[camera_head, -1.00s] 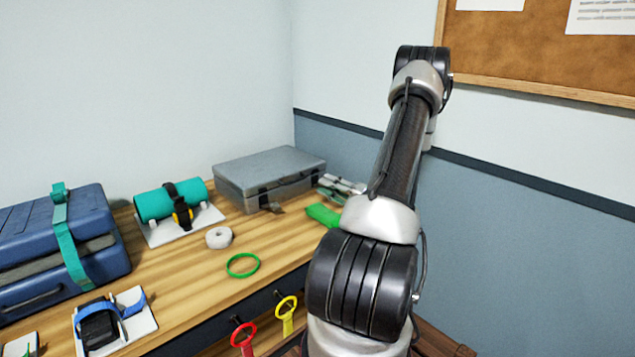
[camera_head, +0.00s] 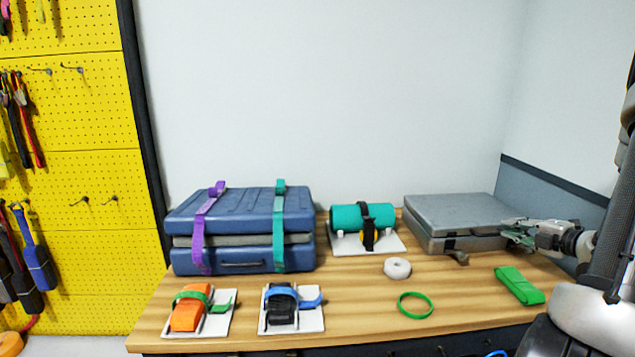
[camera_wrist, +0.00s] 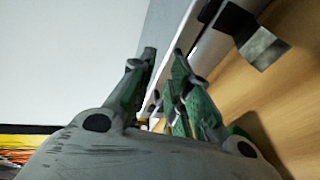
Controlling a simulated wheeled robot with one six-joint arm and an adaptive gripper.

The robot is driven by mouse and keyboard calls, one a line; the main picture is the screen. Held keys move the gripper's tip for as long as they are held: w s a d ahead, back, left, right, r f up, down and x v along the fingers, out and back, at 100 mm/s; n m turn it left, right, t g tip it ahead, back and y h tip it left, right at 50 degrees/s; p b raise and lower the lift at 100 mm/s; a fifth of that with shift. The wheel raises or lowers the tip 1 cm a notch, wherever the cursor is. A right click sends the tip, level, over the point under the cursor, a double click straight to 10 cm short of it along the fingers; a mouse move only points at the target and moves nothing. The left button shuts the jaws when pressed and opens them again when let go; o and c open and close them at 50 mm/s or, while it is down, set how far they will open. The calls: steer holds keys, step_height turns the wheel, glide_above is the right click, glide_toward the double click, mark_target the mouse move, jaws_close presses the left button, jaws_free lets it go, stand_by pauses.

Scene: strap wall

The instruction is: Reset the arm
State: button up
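My gripper (camera_head: 517,234) is at the right of the head view, level with the front of the grey case (camera_head: 455,220), by its right corner. Whether it touches the case I cannot tell. In the wrist view its two green-grey fingers (camera_wrist: 163,62) stand apart with a gap and nothing seen between them.
The wooden bench (camera_head: 350,290) holds a blue case (camera_head: 240,215), a teal roll (camera_head: 345,217), a white tape roll (camera_head: 397,268), a green ring (camera_head: 415,305), a folded green strap (camera_head: 520,285) and two strapped pads. A yellow pegboard (camera_head: 85,180) stands left. The right wall is close.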

step_height(320, 180, up, 11)
steer(key=w+a+m+g+h, duration=0.2)
steer(key=m+g+h, duration=0.1)
steer(key=m+h, duration=0.3)
steer(key=s+a+r+m+g+h, duration=0.2)
steer(key=s+a+r+m, duration=0.3)
steer(key=r+m, duration=0.15)
steer(key=s+a+f+m+g+y, duration=0.1)
steer(key=s+a+m, duration=0.3)
steer(key=s+a, duration=0.4)
steer(key=s+a+f+m+g+y, duration=0.1)
steer(key=s+a+m+g+y, duration=0.2)
steer(key=s+a, duration=0.5)
steer(key=s+m+g, duration=0.1)
steer(key=s, duration=0.6)
steer(key=shift+a, duration=0.2)
steer(key=shift+m, duration=0.25)
